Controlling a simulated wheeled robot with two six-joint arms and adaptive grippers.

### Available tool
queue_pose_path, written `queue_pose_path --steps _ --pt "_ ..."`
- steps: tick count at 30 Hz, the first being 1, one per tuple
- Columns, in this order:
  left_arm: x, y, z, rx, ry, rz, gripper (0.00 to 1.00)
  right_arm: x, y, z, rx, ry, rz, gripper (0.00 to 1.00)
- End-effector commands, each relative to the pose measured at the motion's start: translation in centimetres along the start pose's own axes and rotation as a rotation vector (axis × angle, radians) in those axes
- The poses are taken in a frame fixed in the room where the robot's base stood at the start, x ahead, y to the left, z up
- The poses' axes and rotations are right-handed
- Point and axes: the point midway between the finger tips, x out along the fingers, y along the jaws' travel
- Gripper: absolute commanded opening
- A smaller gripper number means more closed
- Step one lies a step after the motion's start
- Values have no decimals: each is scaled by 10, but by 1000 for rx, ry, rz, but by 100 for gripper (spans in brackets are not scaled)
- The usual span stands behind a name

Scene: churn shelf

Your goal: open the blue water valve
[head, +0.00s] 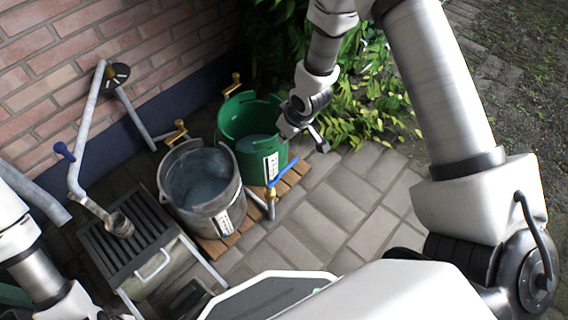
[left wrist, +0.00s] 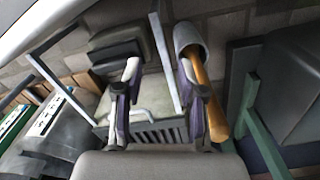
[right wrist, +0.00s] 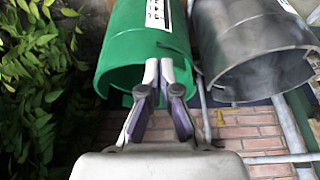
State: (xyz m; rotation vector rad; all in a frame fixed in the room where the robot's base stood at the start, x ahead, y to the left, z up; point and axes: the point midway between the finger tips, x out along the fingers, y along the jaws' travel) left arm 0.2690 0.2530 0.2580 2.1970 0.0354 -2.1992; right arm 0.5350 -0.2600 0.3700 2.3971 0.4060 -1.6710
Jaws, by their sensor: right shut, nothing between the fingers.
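A blue lever (head: 284,172) sits on a short metal standpipe (head: 270,203) in front of the buckets. Another blue handle (head: 64,151) is on the grey pipe at the wall; I cannot tell which one is the task's valve. My right gripper (head: 320,146) is above and right of the blue lever, beside the green bucket and apart from the lever. In the right wrist view its fingers (right wrist: 159,66) are together and empty, over the green bucket's rim. My left gripper's fingers (left wrist: 158,75) are apart and empty above the slatted bench; its tips are out of the head view.
A green bucket (head: 229,120) and a grey bucket (head: 167,212) stand on wooden slats by the brick wall. A slatted bench (head: 105,259) is at left. A wooden handle (left wrist: 214,115) stands in a grey cup (left wrist: 188,37). Leafy plants (head: 375,105) are behind. Paving at right is clear.

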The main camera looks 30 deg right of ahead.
Motion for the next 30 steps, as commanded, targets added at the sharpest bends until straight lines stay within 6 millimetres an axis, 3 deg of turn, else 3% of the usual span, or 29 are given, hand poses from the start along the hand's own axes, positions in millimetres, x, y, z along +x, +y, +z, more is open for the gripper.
queue_pose_path --steps 7,11,25,30 --pt "0 0 0 0 0 0 40 1 0 0 0 -1 0 0" --pt "6 0 0 0 0 0 40 12 0 1 0 -2 0 0" --pt "56 -1 0 -2 1 0 40 110 -1 3 -2 -1 0 0" --pt "75 -1 -2 -7 4 -1 40 99 0 33 5 -1 -1 0"
